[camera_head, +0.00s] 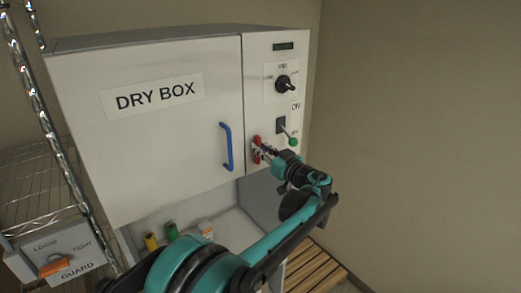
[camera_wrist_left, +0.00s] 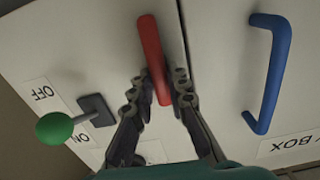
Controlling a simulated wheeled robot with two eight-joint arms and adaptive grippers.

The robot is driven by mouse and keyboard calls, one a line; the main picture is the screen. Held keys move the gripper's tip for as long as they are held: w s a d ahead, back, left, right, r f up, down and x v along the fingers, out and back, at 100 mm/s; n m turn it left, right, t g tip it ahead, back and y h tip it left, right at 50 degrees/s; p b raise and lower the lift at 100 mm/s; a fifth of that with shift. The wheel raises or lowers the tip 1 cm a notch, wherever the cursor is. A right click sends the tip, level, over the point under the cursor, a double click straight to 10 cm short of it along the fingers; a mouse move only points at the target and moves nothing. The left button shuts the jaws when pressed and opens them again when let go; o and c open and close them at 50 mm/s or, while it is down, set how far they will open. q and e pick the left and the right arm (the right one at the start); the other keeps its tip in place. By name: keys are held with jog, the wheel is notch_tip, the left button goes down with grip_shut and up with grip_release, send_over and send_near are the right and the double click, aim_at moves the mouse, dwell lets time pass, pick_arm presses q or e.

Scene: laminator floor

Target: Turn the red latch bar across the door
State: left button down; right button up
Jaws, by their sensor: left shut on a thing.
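The red latch bar (camera_head: 256,142) is on the control panel of the white dry box, just right of the door seam. It stands roughly upright, alongside the door edge and not across it. In the left wrist view the red latch bar (camera_wrist_left: 152,45) runs nearly parallel to the seam. My left gripper (camera_head: 263,152) is shut on the bar; in the wrist view its fingers (camera_wrist_left: 160,88) lie on either side of the bar's near end. The door (camera_head: 165,135) is closed and lettered DRY BOX. My right gripper is not in view.
A blue door handle (camera_head: 226,147) is left of the bar. A green-knobbed switch lever (camera_head: 291,139) and black dial (camera_head: 286,84) are on the panel. A wire rack (camera_head: 40,180) with a GUARD box (camera_head: 75,262) stands left. Colored bottles (camera_head: 172,231) sit beneath the dry box.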

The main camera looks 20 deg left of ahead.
pick_arm(q)
jog(key=m+b, duration=0.2)
jog(key=m, duration=0.3)
jog(key=f+m+b, duration=0.1)
jog(key=m+b, duration=0.2)
jog(key=m, duration=0.3)
jog(key=w+d+m+b, duration=0.1)
jog(key=m+b, duration=0.1)
jog(key=m, duration=0.4)
jog(key=shift+w+f, duration=0.1)
jog(key=shift+f, duration=0.15)
jog(key=shift+m, duration=0.4)
jog(key=c, duration=1.5)
grip_release()
jog(key=v, duration=1.2)
